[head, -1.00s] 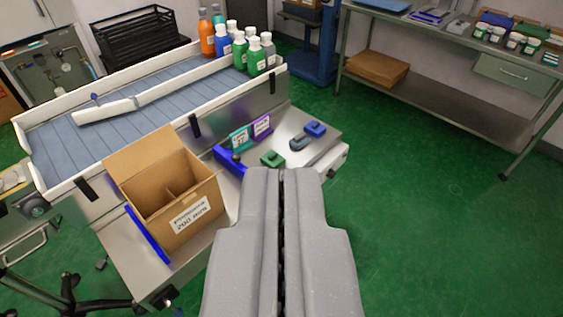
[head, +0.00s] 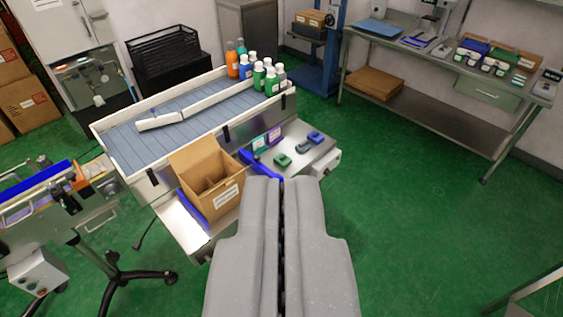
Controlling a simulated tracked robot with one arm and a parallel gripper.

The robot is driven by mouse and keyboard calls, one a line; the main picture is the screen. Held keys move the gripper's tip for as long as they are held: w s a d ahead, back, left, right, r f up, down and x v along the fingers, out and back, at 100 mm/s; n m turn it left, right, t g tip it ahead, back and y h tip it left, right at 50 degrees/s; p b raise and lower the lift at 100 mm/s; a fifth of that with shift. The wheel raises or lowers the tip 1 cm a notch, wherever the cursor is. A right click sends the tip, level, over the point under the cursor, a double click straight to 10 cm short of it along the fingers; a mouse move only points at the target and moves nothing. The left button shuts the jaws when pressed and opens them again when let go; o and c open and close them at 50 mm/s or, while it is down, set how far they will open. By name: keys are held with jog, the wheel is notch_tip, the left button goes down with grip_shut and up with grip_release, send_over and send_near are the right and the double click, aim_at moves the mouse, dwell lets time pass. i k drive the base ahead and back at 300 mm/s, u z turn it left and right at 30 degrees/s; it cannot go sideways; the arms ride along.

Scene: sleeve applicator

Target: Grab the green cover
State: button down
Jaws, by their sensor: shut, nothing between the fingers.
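A small green piece (head: 282,160) lies on the steel side shelf (head: 318,152) of the conveyor, beside a dark grey-blue piece (head: 303,147) and a blue piece (head: 315,137). It looks like the green cover, though its details are too small to tell. My gripper (head: 281,182) is shut and empty in the lower middle of the head view. Its tips appear just below the green piece in the picture, apart from it. Nothing hides the green piece.
An open cardboard box (head: 214,187) stands left of my gripper. Several bottles (head: 262,80) stand at the end of the conveyor (head: 190,112). A steel workbench (head: 440,62) is at the right back. Green floor (head: 420,210) is clear to the right.

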aim_at(283, 160)
jog(key=z, duration=0.95)
jog(key=i, duration=2.45)
jog(key=u, duration=1.3)
